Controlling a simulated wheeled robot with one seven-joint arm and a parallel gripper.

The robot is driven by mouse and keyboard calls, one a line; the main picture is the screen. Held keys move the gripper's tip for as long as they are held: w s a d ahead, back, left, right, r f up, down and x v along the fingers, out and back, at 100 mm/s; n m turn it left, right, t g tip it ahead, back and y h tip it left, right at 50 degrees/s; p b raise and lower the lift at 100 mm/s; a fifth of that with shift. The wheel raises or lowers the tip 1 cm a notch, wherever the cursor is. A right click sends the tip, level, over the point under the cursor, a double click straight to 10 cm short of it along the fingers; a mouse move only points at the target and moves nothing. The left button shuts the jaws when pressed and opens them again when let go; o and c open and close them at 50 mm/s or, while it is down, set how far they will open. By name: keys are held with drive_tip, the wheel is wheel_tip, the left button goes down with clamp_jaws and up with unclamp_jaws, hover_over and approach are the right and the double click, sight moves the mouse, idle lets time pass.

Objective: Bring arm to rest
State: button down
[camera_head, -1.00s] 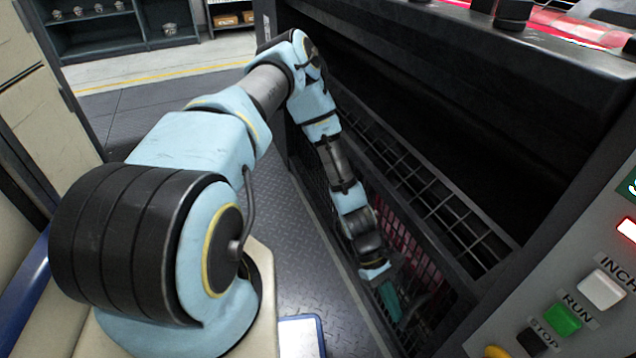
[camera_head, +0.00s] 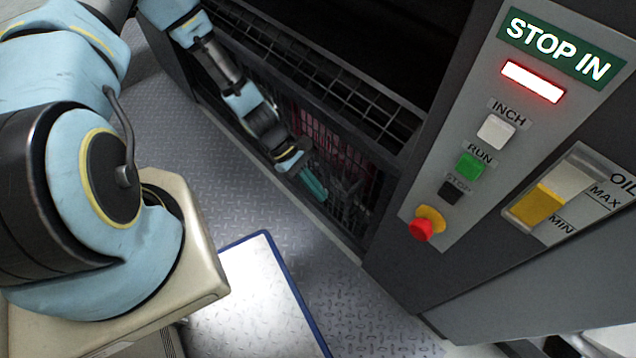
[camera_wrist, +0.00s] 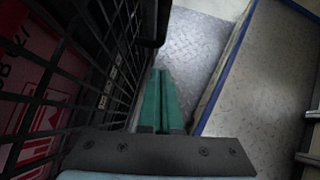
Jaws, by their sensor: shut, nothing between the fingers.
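My arm reaches from the left of the head view to the front of the dark machine. My gripper (camera_head: 314,184) hangs low beside the machine's black mesh guard (camera_head: 345,160), its green fingers pointing down and to the right. In the wrist view the two green fingers (camera_wrist: 159,100) lie side by side, shut, with nothing between them. The mesh (camera_wrist: 100,60) is close on their left. I cannot tell whether any part of the arm touches it.
A control panel (camera_head: 452,225) with INCH, RUN and STOP buttons, a red knob (camera_head: 421,230) and a lit red lamp (camera_head: 533,82) is at right. Red printed material (camera_wrist: 35,90) shows behind the mesh. A blue-edged plate (camera_head: 262,300) lies on the open metal floor.

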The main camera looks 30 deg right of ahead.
drive_tip(key=v, duration=0.8)
drive_tip(key=shift+w, duration=0.2)
drive_tip(key=shift+r, duration=0.1)
drive_tip(key=w+a+r+m+t+y, duration=0.1)
drive_tip(key=w+a+r+m+t, duration=0.15)
drive_tip(key=w+a+r, duration=0.45)
drive_tip(key=w+a+r+m+t+y, duration=0.1)
drive_tip(key=w+a+r+m+t, duration=0.2)
drive_tip(key=a+r, duration=0.45)
drive_tip(key=a+r+t+y, duration=0.1)
drive_tip(key=a+r+t, duration=0.1)
drive_tip(key=a+r, duration=0.45)
drive_tip(key=a+r+t+y, duration=0.15)
drive_tip(key=a+r, duration=0.25)
drive_tip(key=r, duration=0.6)
wheel_tip(320, 180, up, 18)
drive_tip(key=p, duration=1.8)
drive_tip(key=shift+f+m+t+h, duration=0.25)
drive_tip(key=shift+m+t+h, duration=0.1)
drive_tip(key=shift+m, duration=0.1)
drive_tip(key=c, duration=1.6)
unclamp_jaws()
drive_tip(key=shift+w, duration=0.1)
